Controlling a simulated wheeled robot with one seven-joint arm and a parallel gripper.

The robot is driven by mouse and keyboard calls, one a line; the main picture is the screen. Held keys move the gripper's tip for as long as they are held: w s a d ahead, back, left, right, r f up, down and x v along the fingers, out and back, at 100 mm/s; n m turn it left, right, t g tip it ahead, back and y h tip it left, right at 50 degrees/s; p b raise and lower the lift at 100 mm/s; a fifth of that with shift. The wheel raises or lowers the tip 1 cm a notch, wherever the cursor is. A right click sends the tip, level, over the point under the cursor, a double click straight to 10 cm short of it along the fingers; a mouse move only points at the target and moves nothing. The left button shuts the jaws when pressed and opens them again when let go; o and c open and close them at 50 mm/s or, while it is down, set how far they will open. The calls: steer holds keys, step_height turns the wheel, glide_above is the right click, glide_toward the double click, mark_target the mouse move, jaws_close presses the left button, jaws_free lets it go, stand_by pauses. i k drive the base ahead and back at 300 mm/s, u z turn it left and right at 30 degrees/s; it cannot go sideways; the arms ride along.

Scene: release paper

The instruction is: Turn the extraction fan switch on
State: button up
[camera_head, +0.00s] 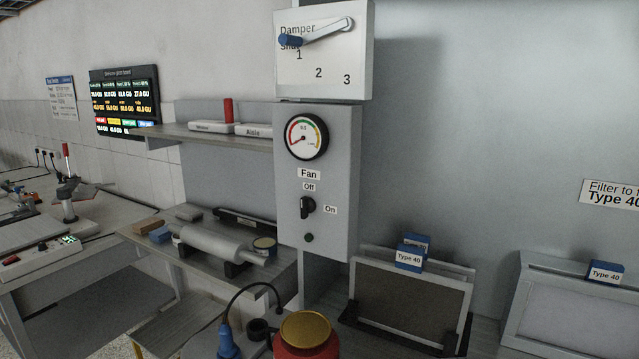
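The extraction fan switch (307,207) is a black rotary knob on the front of a grey control box (342,190). Its handle stands about upright, towards the "Off" label (309,187) above it. The "On" label (330,210) is to its right. A small dark green lamp (308,238) sits below the knob and looks unlit. A round gauge (306,137) is above the "Fan" label, with its needle towards the lower left. My gripper is not in view.
A damper panel (345,75) with a blue-tipped lever (315,34) is above the box. A shelf (205,133) and a cluttered bench (140,238) are left. A red jar with gold lid (305,332) stands below. Framed filters (410,300) are at lower right.

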mark_target(308, 206)
steer(key=u, duration=0.55)
steer(key=k, duration=0.65)
steer(key=u, duration=1.15)
steer(key=i, duration=0.6)
steer(key=u, duration=0.4)
steer(key=i, duration=0.9)
steer(key=z, duration=0.35)
